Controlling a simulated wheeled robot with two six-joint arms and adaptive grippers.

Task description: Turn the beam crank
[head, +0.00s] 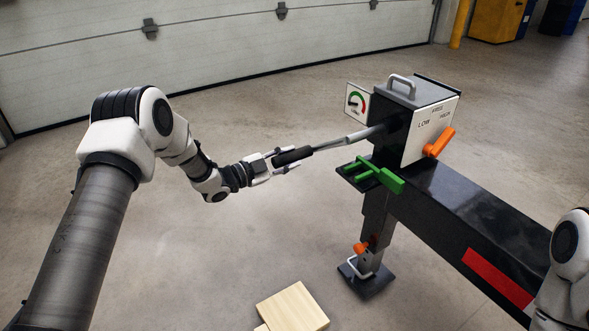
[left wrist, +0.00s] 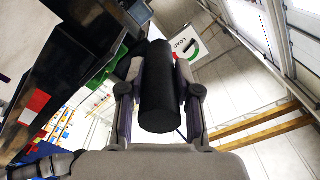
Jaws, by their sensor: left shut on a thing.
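The beam crank (head: 345,141) is a grey metal rod with a black grip, reaching out to the left from the gearbox (head: 417,122) on the end of the black beam (head: 450,213). My left gripper (head: 280,164) is shut on the black grip at the crank's outer end. In the left wrist view the black grip (left wrist: 161,90) lies between the two fingers (left wrist: 160,108). The gearbox has a white front plate marked LOW and HIGH with an orange lever (head: 438,142). A load gauge (head: 357,103) stands at its left. My right gripper is out of view; only part of my right arm shows.
Green handles (head: 376,174) stick out below the gearbox. A support leg (head: 371,235) with an orange pin and foot plate stands under the beam. Wooden blocks (head: 292,307) lie on the floor. The floor left of the crank is clear. A garage door (head: 200,45) is behind.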

